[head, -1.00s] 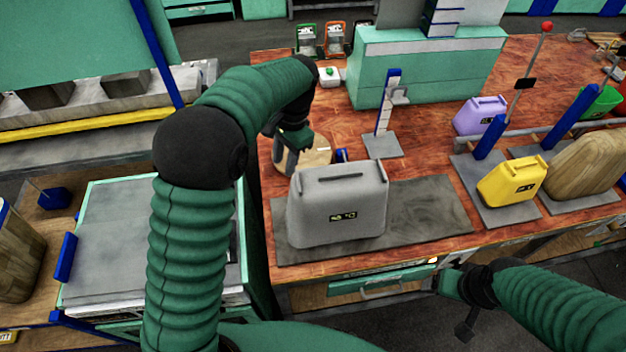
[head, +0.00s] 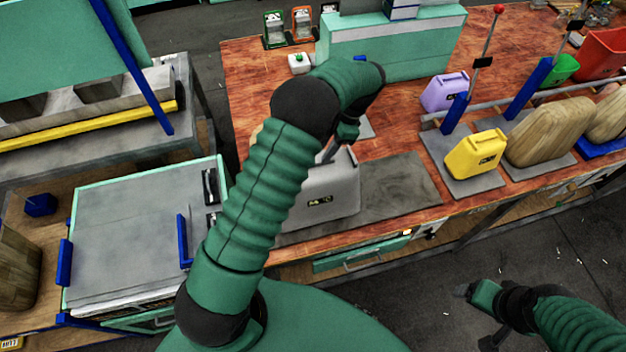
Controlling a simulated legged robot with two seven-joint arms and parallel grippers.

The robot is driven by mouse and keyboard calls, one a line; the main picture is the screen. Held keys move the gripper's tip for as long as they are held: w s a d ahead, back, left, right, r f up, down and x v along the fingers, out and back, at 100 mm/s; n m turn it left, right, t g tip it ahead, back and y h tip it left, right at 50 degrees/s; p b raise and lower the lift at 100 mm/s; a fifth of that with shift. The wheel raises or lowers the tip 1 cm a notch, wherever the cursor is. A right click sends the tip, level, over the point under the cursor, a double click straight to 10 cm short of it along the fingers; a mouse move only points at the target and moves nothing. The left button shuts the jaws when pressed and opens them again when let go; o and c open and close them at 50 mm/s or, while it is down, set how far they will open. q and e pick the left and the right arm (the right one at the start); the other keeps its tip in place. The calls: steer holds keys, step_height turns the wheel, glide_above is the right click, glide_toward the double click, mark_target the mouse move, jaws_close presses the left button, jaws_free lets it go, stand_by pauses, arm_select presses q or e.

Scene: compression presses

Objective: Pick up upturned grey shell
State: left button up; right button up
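The grey shell (head: 335,193) looks like a grey canister with a small dark label. It stands on a dark grey mat (head: 400,190) on the red-brown wooden bench. My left arm covers its left part and much of its top. My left gripper (head: 338,153) points down at the top of the shell, at its back edge. The arm and wrist partly hide the fingers, so I cannot tell whether they touch or grip it. My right gripper (head: 478,316) is open and empty, low at the right in front of the bench, over the floor.
A yellow canister (head: 475,154), a purple canister (head: 443,92) and wooden-looking shells (head: 548,130) stand to the right. A teal machine (head: 395,48) is behind. A grey-topped press (head: 135,235) is at left. The mat right of the shell is bare.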

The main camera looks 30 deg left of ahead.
mark_target(317, 163)
arm_select(q)
steer(key=s+f+p, duration=0.2)
steer(key=f, duration=0.1)
steer(key=shift+a, duration=0.15)
steer(key=shift+f, duration=0.2)
steer(key=shift+w+a+f, duration=0.15)
steer(key=shift+a, duration=0.05)
steer(key=shift+c, duration=0.2)
steer(key=shift+a, duration=0.15)
steer(key=shift+c, duration=1.1)
steer(key=shift+a, duration=0.15)
jaws_close()
arm_select(e)
steer(key=r, duration=0.2)
steer(key=shift+s+d+r, duration=0.2)
steer(key=shift+d+r, duration=0.15)
arm_select(q)
steer(key=shift+d, duration=0.2)
arm_select(e)
steer(key=shift+d, duration=0.1)
